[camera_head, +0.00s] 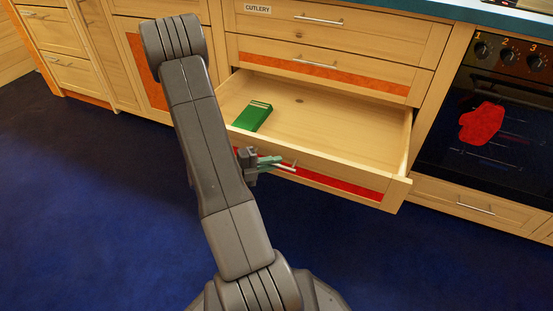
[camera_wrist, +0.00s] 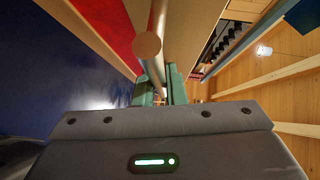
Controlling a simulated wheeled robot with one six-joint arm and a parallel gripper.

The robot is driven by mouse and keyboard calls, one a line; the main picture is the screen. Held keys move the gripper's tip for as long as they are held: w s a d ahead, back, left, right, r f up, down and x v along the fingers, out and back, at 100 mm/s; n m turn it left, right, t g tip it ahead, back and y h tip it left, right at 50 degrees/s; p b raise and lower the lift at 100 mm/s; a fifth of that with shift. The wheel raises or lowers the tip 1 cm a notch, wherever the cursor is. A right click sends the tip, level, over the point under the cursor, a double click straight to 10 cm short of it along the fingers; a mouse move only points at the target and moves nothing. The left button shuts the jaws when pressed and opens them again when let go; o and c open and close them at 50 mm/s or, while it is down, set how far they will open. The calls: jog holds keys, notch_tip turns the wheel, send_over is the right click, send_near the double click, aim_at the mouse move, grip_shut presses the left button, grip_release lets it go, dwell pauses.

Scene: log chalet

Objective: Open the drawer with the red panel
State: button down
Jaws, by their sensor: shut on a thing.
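The drawer with the red panel (camera_head: 345,187) is pulled well out from the cabinet, below a drawer with an orange panel. Its inside shows, with a green box (camera_head: 252,116) lying at the left. My gripper (camera_head: 272,163) is at the drawer's front, shut on the drawer's bar handle (camera_head: 286,167). My arm hides the left part of the drawer front. In the wrist view, the green fingers (camera_wrist: 160,88) stand on both sides of the handle (camera_wrist: 157,60), and the red panel (camera_wrist: 103,22) runs along the upper left.
The drawer with the orange panel (camera_head: 330,74) and the drawer labelled CUTLERY (camera_head: 340,33) above are shut. An oven (camera_head: 490,120) with a red mitt (camera_head: 481,124) on its front stands at right. The blue floor (camera_head: 90,200) in front of the cabinets is clear.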

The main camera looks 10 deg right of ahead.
jog(key=shift+s, duration=0.1)
jog(key=c, duration=1.5)
grip_release()
jog(key=shift+a, duration=0.2)
jog(key=p+v, duration=0.3)
jog(key=v, duration=1)
jog(key=shift+s+a+p, duration=0.1)
jog(key=shift+a+p, duration=0.15)
jog(key=shift+p, duration=0.1)
jog(key=shift+b+x, duration=1.8)
jog(key=shift+x, duration=5.2)
